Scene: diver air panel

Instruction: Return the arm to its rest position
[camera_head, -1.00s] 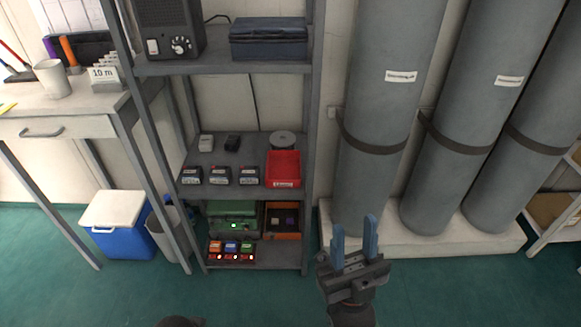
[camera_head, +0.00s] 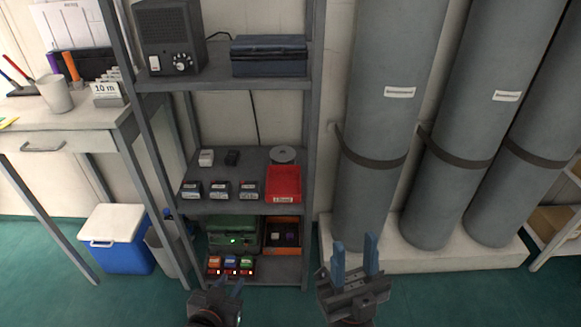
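My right gripper (camera_head: 355,260) is at the bottom centre-right, its two blue fingers pointing up and apart with nothing between them. It is in front of the white plinth under the grey cylinders. My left gripper (camera_head: 230,287) is at the bottom edge, in front of the lowest shelf. Most of my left arm is out of the picture.
The grey metal shelf (camera_head: 223,84) holds a red tray (camera_head: 283,184), a green case (camera_head: 236,232), an orange bin (camera_head: 284,250) and several small coloured units. Large grey cylinders (camera_head: 388,130) stand right. A blue cooler (camera_head: 117,257) stands left. Green floor lies in front.

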